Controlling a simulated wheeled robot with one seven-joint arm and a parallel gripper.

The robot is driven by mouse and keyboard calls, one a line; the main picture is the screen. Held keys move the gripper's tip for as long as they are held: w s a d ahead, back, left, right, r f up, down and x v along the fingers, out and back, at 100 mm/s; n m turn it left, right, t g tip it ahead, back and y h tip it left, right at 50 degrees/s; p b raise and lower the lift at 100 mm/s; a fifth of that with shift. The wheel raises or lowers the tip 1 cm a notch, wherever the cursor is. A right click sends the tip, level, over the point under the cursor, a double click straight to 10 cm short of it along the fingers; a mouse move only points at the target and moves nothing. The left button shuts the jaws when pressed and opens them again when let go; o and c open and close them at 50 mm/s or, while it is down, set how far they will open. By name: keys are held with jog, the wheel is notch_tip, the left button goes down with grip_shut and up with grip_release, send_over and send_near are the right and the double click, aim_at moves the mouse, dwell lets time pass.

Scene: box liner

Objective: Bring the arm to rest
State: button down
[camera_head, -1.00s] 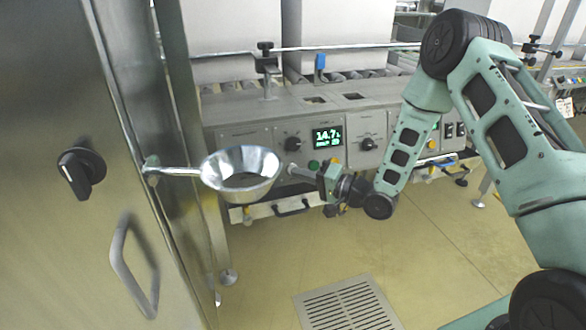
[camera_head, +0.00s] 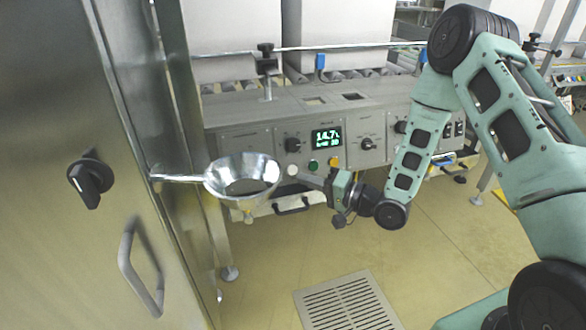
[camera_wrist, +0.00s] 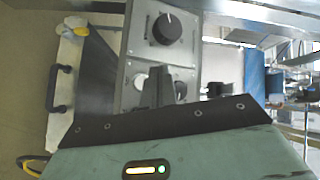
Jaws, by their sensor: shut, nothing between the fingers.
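My gripper (camera_head: 303,178) is at the end of my green arm in the head view, pointing left toward a metal funnel. Its fingers are together with nothing held. In the wrist view the dark fingers (camera_wrist: 156,86) stand up in front of a grey control panel (camera_wrist: 160,55) with a black knob. In the head view the fingertips lie to the right of the funnel's rim. Whether they are level with it in depth I cannot tell. My arm is bent, with its elbow high at the upper right.
The metal funnel (camera_head: 243,192) sits on a bar from the steel cabinet (camera_head: 60,240) at left. Behind my gripper is the machine's panel (camera_head: 245,142) with a green display (camera_head: 327,139), knobs and buttons. The floor around the drain grate (camera_head: 347,303) is clear.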

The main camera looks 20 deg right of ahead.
dwell(0.4)
jog(key=s+a+r+n+g+h, duration=0.3)
jog(key=s+a+n+g+h, duration=0.25)
jog(key=a+n, duration=0.2)
jog(key=s+r+n+g+h, duration=0.3)
jog(key=s+r+g, duration=0.1)
jog(key=s, duration=0.8)
jog(key=s+r+n+g+h, duration=0.3)
jog(key=s+r, duration=0.1)
jog(key=s, duration=0.9)
notch_tip(320, 180, up, 35)
jog(key=p, duration=3.4)
jog(key=shift+s+p, duration=0.3)
jog(key=shift+s, duration=0.15)
